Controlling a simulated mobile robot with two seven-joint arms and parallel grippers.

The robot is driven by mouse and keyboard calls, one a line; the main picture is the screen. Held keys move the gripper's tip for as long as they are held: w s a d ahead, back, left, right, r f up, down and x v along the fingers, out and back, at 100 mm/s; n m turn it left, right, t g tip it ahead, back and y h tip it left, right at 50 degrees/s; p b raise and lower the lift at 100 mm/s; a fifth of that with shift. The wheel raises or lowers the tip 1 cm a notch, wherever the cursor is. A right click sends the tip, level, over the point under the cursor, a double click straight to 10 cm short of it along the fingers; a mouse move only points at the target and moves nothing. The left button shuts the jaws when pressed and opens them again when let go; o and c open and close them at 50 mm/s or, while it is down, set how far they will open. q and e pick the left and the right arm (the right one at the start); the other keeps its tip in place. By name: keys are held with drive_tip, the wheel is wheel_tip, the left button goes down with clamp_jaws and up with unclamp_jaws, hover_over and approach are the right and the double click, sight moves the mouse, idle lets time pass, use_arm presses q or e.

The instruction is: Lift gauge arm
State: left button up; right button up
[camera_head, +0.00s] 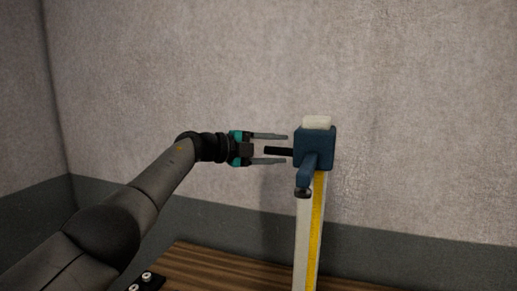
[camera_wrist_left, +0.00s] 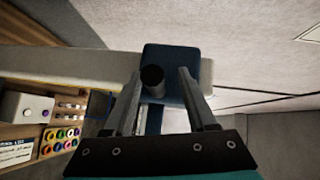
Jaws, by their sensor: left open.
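The gauge's dark blue head (camera_head: 318,148) sits near the top of an upright pale column with a yellow scale (camera_head: 317,230). A black handle (camera_head: 278,151) sticks out of the head to the left. A blue arm (camera_head: 306,172) with a dark tip points toward me below the head. My left gripper (camera_head: 270,149) is open, level with the black handle, with one finger above and one below it in the head view. In the left wrist view the blue head (camera_wrist_left: 182,62) is straight ahead and the round handle end (camera_wrist_left: 152,76) shows between the fingers. My right gripper is not in view.
A wooden bench top (camera_head: 215,270) lies below, with a small black piece with pale knobs (camera_head: 147,279) at its front left. The left wrist view shows a shelf with coloured rings (camera_wrist_left: 60,138) and a white box (camera_wrist_left: 27,107).

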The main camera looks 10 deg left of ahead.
use_arm(q)
drive_tip(key=shift+b+v, duration=0.7)
drive_tip(key=shift+v, duration=0.5)
drive_tip(key=b+v, duration=0.4)
drive_tip(key=v, duration=0.8)
drive_tip(key=shift+s+a, duration=0.25)
drive_tip(key=shift+a, duration=0.05)
drive_tip(key=shift+r, duration=0.15)
